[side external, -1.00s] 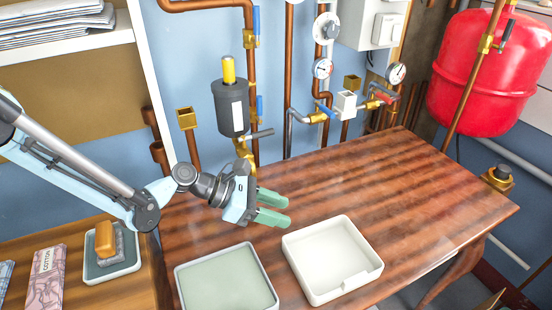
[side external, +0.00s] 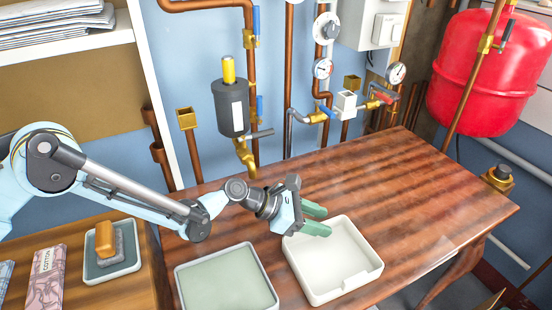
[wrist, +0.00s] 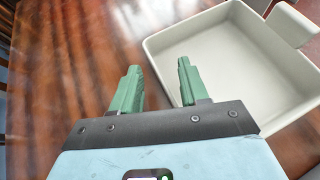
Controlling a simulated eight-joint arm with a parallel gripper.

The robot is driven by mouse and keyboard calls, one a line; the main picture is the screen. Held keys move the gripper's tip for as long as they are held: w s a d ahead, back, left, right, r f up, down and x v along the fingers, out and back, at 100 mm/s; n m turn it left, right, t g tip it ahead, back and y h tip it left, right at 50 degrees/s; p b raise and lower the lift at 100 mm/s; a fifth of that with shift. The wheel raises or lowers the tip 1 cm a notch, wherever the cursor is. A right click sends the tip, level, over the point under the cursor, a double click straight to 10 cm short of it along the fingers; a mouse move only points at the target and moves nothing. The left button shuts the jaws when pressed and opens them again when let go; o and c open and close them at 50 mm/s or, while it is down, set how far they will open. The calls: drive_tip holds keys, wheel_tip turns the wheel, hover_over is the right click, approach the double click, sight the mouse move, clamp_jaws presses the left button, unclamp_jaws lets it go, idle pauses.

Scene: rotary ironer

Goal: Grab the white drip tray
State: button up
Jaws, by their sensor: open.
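The white drip tray (side external: 332,262) is a shallow, square, empty tray on the wooden table, with a notch or spout in its front right rim. In the wrist view the tray (wrist: 235,60) fills the upper right. My gripper (side external: 316,219) has green fingers, spread apart with nothing between them. It is at the tray's back left corner in the side view, its fingertips overlapping the back rim. In the wrist view the right finger of my gripper (wrist: 158,78) overlaps the tray's near wall and the left finger is over bare wood. I cannot tell whether either touches the tray.
A tray with a pale green inside (side external: 225,283) stands left of the white one. The table (side external: 420,190) is clear to the right and behind. A dark grey cylinder (side external: 231,108), pipes and valves (side external: 345,105) line the wall. A brush on a dish (side external: 110,250) is at left.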

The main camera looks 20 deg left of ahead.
clamp_jaws()
idle(0.5)
